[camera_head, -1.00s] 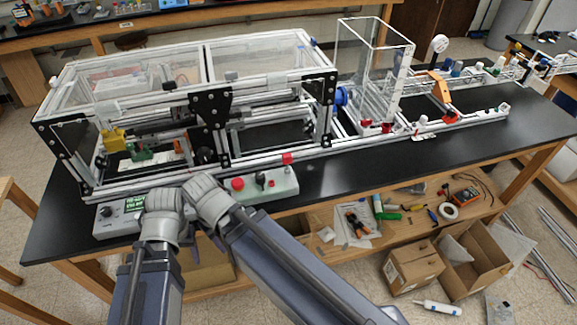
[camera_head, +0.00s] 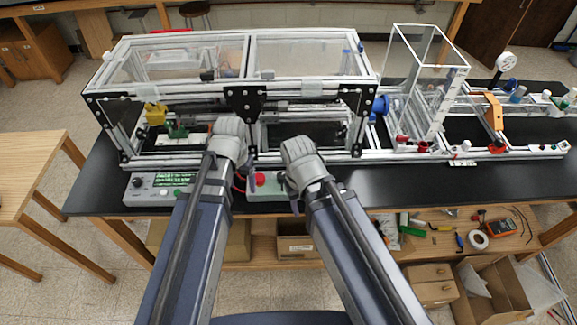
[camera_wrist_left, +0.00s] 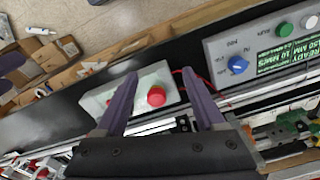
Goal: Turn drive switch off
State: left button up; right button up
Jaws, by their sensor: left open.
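A pale control box (camera_head: 252,193) stands at the table's front edge below the enclosure. It carries a round red button (camera_head: 260,179), which also shows in the left wrist view (camera_wrist_left: 157,96). My right wrist hides the right part of the box in the head view, and I cannot make out the drive switch. My left gripper (camera_wrist_left: 160,74) is open and empty. In the left wrist view its two purple fingers straddle the line to the box, with the red button between them. In the head view the left wrist hides its fingers. My right wrist is in front of the box; its fingers are hidden.
A grey panel (camera_head: 131,194) with a green display and knob stands left of the box; its blue knob (camera_wrist_left: 237,64) shows in the left wrist view. The framed enclosure (camera_head: 190,88) rises behind. The black tabletop (camera_head: 385,188) is clear at the right front.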

pick_arm(q)
jog(key=w+d+m, duration=0.4)
jog(key=w+d, duration=0.1)
jog(key=w, duration=0.1)
jog(key=m, duration=0.5)
send_over(282, 174)
jog(key=shift+d+r, duration=0.15)
jog(key=shift+r, duration=0.3)
jog(key=shift+f, duration=0.1)
notch_tip(282, 174, down, 8)
jog(key=b, duration=0.7)
jog(key=shift+r, duration=0.2)
jog(key=shift+c, duration=0.4)
grip_shut()
